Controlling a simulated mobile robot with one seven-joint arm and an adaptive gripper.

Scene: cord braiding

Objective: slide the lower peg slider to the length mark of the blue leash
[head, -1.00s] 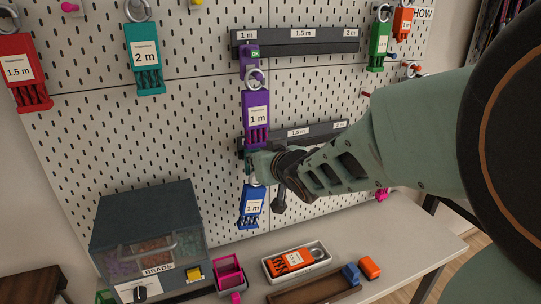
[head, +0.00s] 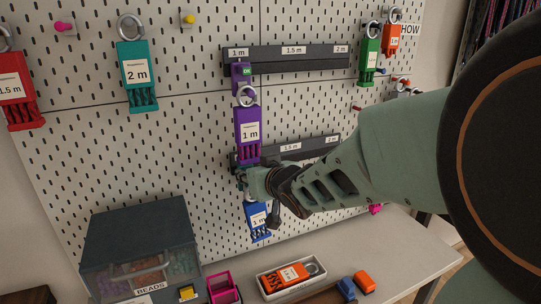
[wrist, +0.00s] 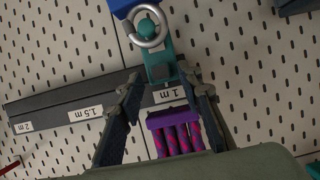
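The lower rail (head: 310,149) carries marks for 1 m, 1.5 m and 2 m. In the wrist view the rail (wrist: 50,110) appears upside down. The teal lower peg slider (wrist: 160,67) sits near its 1 m mark. The blue leash (head: 258,222) hangs below by a metal ring (wrist: 147,27) on the slider's peg; its label reads 1 m. My gripper (wrist: 160,80) has its fingers on either side of the slider, apparently open with a small gap at the left. In the head view my gripper (head: 248,180) hides most of the slider.
A purple leash (head: 247,125) hangs from the upper rail (head: 300,58), just above my gripper. Teal (head: 137,70), red (head: 15,90) and green (head: 369,62) leashes hang around. Below stand a bead box (head: 140,235) and a tray (head: 263,284) with an orange leash.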

